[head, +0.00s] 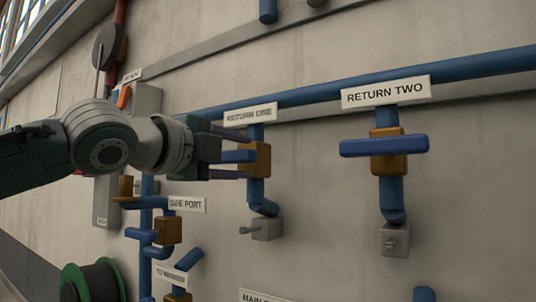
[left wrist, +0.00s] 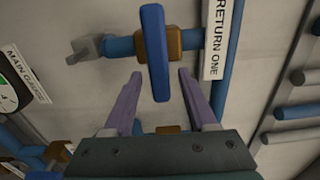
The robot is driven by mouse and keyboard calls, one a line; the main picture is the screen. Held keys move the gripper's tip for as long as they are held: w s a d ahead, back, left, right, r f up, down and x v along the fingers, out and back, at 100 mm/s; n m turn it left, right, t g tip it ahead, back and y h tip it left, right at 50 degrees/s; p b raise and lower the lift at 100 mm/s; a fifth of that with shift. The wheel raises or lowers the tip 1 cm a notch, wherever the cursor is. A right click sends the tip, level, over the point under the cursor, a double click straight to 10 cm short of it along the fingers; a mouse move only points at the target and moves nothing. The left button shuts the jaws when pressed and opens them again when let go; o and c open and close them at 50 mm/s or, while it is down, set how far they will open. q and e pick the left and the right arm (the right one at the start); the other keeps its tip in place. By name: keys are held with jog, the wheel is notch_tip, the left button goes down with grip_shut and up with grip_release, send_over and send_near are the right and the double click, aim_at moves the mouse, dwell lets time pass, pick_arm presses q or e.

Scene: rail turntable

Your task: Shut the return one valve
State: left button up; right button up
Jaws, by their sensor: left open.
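The return one valve has a brown body (head: 262,160) on a vertical blue pipe, under the RETURN ONE label (head: 250,114). Its blue handle (head: 238,156) points left, toward my gripper. In the left wrist view the handle (left wrist: 154,50) lies crosswise to its pipe (left wrist: 118,46). My left gripper (head: 246,154) is open, with one purple finger above the handle and one below. In the left wrist view the handle's near end sits between the fingers (left wrist: 160,76), with a gap on both sides. My right gripper is not in view.
The RETURN TWO valve (head: 385,146) is to the right, its handle crosswise to its pipe. The SIDE PORT valve (head: 168,231) and a green-rimmed reel (head: 92,282) are below. A long blue pipe (head: 300,96) runs above. A gauge (left wrist: 8,97) shows at left.

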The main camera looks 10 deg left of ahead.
pick_arm(q)
jog(key=b+v, duration=0.1)
jog(key=v, duration=0.8)
